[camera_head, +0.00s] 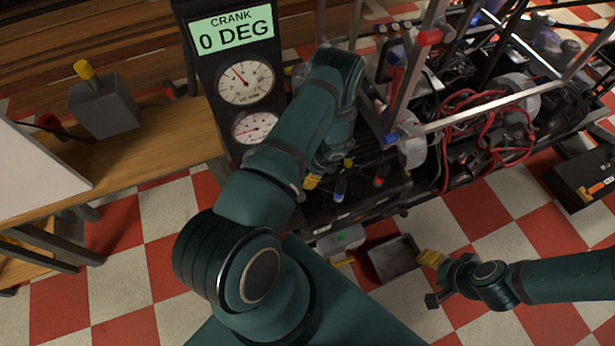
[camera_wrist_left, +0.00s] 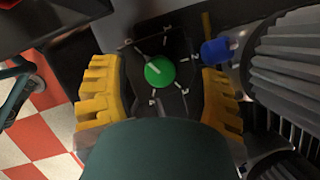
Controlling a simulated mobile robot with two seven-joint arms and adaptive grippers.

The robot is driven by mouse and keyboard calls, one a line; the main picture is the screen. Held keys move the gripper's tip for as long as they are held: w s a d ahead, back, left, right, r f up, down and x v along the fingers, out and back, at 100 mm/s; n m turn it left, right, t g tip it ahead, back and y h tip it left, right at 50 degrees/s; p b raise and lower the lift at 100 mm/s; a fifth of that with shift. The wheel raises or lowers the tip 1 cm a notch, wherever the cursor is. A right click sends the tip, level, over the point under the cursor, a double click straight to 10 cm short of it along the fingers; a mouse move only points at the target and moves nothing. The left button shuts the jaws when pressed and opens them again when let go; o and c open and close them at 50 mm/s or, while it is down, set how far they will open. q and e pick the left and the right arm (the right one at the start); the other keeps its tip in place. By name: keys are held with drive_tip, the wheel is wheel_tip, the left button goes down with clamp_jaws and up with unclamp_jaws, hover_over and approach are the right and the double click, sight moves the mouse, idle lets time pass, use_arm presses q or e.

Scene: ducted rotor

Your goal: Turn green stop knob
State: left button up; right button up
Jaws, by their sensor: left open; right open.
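The green stop knob (camera_wrist_left: 160,72) shows in the left wrist view, round with a pale pointer line angled to the upper left. It sits on a dark plate with white tick marks around it. My left gripper (camera_wrist_left: 160,97) is open, with one yellow finger on each side of the knob and visible gaps between. In the head view my left gripper (camera_head: 331,172) is low over the engine stand, and I cannot make out the knob there. My right gripper (camera_head: 434,279) is open and empty over the floor at lower right.
A blue knob (camera_wrist_left: 215,52) is close beside the right finger. A ribbed grey part (camera_wrist_left: 287,75) stands further right. The engine (camera_head: 480,120) with red wires and a metal frame fills the upper right. A gauge panel (camera_head: 236,90) reads "CRANK 0 DEG". A wooden bench (camera_head: 150,160) is at left.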

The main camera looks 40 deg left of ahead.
use_arm(q)
drive_tip(key=shift+s+a+f, duration=0.15)
drive_tip(key=shift+a+f, duration=0.1)
drive_tip(key=shift+f, duration=0.35)
clamp_jaws()
